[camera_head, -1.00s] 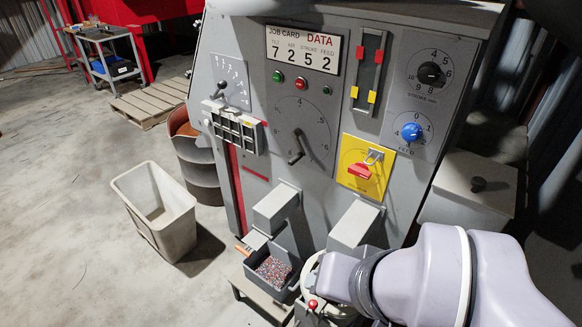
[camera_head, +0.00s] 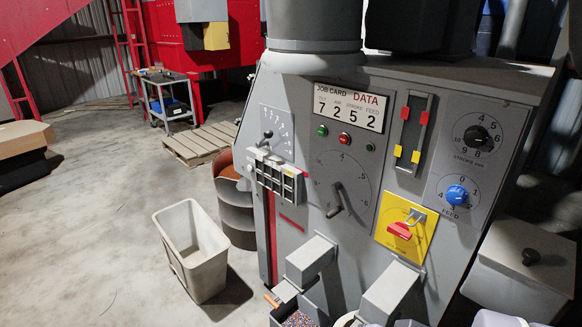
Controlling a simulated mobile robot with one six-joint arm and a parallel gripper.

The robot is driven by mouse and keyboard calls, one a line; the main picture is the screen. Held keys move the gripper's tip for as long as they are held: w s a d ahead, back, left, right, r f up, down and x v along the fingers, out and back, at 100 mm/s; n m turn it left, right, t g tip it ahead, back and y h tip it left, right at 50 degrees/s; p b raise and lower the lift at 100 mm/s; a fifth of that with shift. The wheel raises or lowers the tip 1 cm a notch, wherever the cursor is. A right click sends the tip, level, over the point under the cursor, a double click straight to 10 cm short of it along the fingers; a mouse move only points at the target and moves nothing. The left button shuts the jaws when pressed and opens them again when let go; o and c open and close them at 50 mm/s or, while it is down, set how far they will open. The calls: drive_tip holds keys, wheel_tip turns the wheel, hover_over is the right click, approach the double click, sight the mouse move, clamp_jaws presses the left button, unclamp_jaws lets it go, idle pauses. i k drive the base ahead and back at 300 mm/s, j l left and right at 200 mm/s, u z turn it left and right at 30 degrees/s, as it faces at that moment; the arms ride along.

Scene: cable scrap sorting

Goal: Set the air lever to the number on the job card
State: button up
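The job card (camera_head: 348,106) on the grey machine panel reads 7 2 5 2; the second digit, under AIR, is 2. A large dial (camera_head: 342,180) with a handle (camera_head: 335,210) sits mid-panel; the handle points down, and 4, 5 and 6 are readable on the dial. A ball-ended lever (camera_head: 267,138) stands at a numbered plate (camera_head: 283,124) on the left, its numbers too small to read. I cannot read a label telling which of the two is the air lever. My gripper is out of view; only a pale piece of my arm shows at the bottom right.
A black STROKE knob (camera_head: 478,137), blue FEED knob (camera_head: 456,195) and red switch on a yellow plate (camera_head: 404,235) are on the panel's right. Two grey boxes (camera_head: 310,258) jut out below. A pale bin (camera_head: 192,255) stands on open floor at left.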

sight(268, 133)
drive_tip(key=i+j+z, duration=0.1)
drive_tip(key=i+j, duration=0.15)
drive_tip(key=i+j+z, duration=0.2)
drive_tip(key=i+j, duration=0.2)
drive_tip(key=j, duration=0.2)
drive_tip(key=i+j+z, duration=0.15)
drive_tip(key=j, duration=0.2)
drive_tip(key=i+j+z, duration=0.1)
drive_tip(key=i+j, duration=0.15)
drive_tip(key=i+j+z, duration=0.1)
drive_tip(key=j, duration=0.35)
drive_tip(key=i+j+z, duration=0.1)
drive_tip(key=j, duration=0.25)
drive_tip(key=i, duration=0.1)
